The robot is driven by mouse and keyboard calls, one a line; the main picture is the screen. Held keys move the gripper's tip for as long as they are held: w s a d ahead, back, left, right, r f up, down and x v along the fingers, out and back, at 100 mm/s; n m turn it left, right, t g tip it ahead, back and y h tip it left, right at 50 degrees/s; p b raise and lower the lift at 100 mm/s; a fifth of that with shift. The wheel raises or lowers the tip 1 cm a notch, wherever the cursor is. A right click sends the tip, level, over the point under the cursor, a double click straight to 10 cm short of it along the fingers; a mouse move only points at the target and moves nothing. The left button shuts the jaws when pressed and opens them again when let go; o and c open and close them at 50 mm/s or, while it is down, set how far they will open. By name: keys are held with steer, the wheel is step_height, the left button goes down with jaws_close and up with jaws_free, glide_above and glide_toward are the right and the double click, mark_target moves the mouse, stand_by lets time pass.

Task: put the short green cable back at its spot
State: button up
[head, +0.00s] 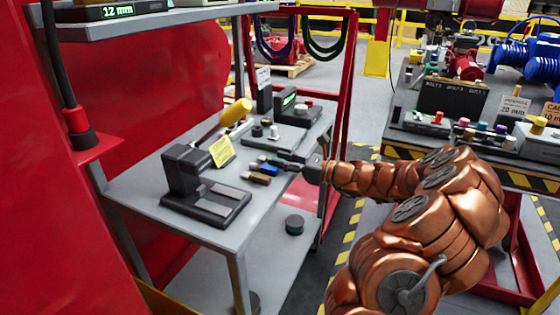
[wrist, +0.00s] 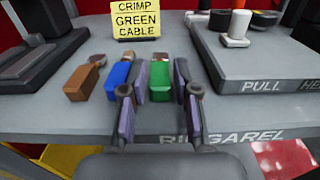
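A green block-like piece (wrist: 159,84) with a pale end lies on the grey bench, beside a blue piece (wrist: 119,80) and a brown piece (wrist: 82,82). It may be the short green cable; its shape does not make this certain. My gripper (wrist: 161,78) is open, with one finger on each side of the green piece; firm contact is not visible. A yellow sign (wrist: 136,20) behind reads "CRIMP GREEN CABLE". In the head view my gripper (head: 299,166) is low over the bench's right edge. Dark green (head: 325,50) and dark blue (head: 277,47) cable loops hang on the red frame.
A black press-like device with a yellow-handled lever (head: 236,111) stands left of the pieces. A grey box marked "PULL" (wrist: 262,75) is close on the right. A second bench (head: 470,148) with parts stands to the right.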

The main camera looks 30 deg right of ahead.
steer(key=v, duration=1.1)
stand_by(0.3)
